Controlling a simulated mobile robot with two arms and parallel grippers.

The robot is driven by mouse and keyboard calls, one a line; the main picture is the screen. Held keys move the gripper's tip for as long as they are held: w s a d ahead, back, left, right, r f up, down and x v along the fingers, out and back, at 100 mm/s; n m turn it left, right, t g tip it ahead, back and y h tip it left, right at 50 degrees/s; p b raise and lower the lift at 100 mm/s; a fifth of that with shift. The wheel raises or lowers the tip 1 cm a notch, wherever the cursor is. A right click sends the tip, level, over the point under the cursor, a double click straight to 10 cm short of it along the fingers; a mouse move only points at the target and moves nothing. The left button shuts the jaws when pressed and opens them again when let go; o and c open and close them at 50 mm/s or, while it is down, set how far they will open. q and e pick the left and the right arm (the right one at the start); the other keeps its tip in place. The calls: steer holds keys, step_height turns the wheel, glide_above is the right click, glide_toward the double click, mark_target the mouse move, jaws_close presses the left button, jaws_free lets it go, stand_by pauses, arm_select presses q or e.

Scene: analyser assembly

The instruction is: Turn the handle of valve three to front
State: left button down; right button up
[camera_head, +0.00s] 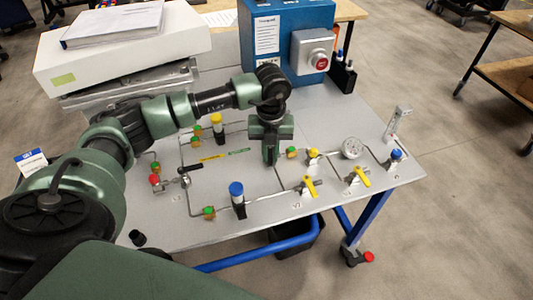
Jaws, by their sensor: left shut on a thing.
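A grey panel (330,228) carries pipes and several valves. Yellow valve handles show at the front middle (309,188), at the front right (361,178) and farther back (313,154). A valve with a black handle (190,168) sits at the left. The small labels are too blurred to tell surely which valve is valve three. My left gripper (271,161) points down over the middle of the panel, left of the rear yellow handle. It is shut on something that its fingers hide. My right gripper is out of view.
A blue box with a red button (321,63) stands at the back. Blue-capped fittings rise from the panel at the front (237,192) and right (396,155). A round gauge (352,147) is at the right. A white case (125,50) stands at the back left.

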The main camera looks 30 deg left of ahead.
arm_select(q)
steer(key=shift+w+d+r+n, duration=0.1)
steer(key=shift+w+d+n, duration=0.2)
steer(key=shift+n, duration=0.6)
steer(key=shift+w+d+n, duration=0.15)
steer(key=shift+w+n, duration=0.1)
steer(key=shift+n, duration=0.65)
steer(key=c, duration=1.4)
jaws_free()
step_height(320, 180, up, 8)
steer(key=b, duration=0.1)
steer(key=shift+b, duration=0.35)
